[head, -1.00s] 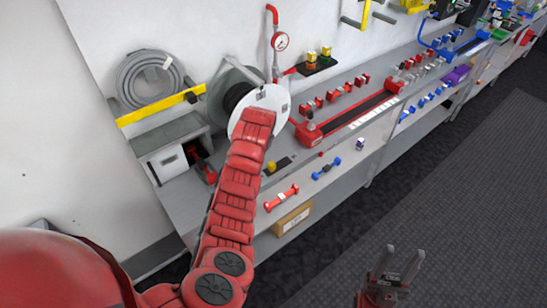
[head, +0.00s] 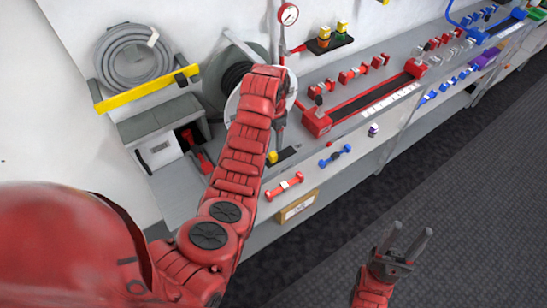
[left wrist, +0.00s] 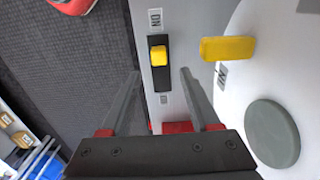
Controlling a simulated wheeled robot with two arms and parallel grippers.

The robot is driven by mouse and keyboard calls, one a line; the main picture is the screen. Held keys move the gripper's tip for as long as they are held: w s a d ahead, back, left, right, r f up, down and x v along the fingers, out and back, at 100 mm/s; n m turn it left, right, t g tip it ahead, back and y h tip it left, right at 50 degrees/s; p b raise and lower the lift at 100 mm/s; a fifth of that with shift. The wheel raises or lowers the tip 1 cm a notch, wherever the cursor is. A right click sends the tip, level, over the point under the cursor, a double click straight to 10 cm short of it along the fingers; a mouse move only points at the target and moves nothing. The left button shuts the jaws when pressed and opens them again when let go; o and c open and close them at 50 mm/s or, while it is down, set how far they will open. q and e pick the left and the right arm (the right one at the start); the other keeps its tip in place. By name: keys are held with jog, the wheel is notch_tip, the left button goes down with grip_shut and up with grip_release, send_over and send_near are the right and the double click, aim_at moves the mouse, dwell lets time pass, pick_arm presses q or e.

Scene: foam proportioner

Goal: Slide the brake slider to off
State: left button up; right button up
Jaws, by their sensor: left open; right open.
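The brake slider, a yellow knob (left wrist: 159,56), sits in a black slot (left wrist: 161,84) on a narrow light-grey strip in the left wrist view. It is in the slot's upper part, towards a label that seems to read "ON" (left wrist: 155,18). A smaller label (left wrist: 164,99) is at the slot's lower end. My left gripper (left wrist: 160,73) is open, its fingers on either side of the strip; I see no contact with the knob. My right gripper (head: 408,241) is open and empty over the floor.
A white reel disc (left wrist: 254,70) with a yellow handle (left wrist: 228,48) and a grey round part (left wrist: 272,133) is close beside my left gripper. A hose coil (head: 133,58) hangs at left. Dumbbell-shaped parts (head: 285,186) lie along the bench. The floor is clear.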

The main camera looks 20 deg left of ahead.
aim_at(273, 154)
pick_arm(q)
jog(key=f+p, duration=0.1)
jog(key=f, duration=0.2)
jog(key=f+p, duration=0.1)
jog(key=f, duration=0.3)
jog(key=shift+s+p, duration=0.2)
jog(key=shift+p, duration=0.1)
jog(key=shift+w+f, duration=0.1)
jog(key=shift+f, duration=0.65)
jog(key=shift+c, duration=0.3)
grip_shut()
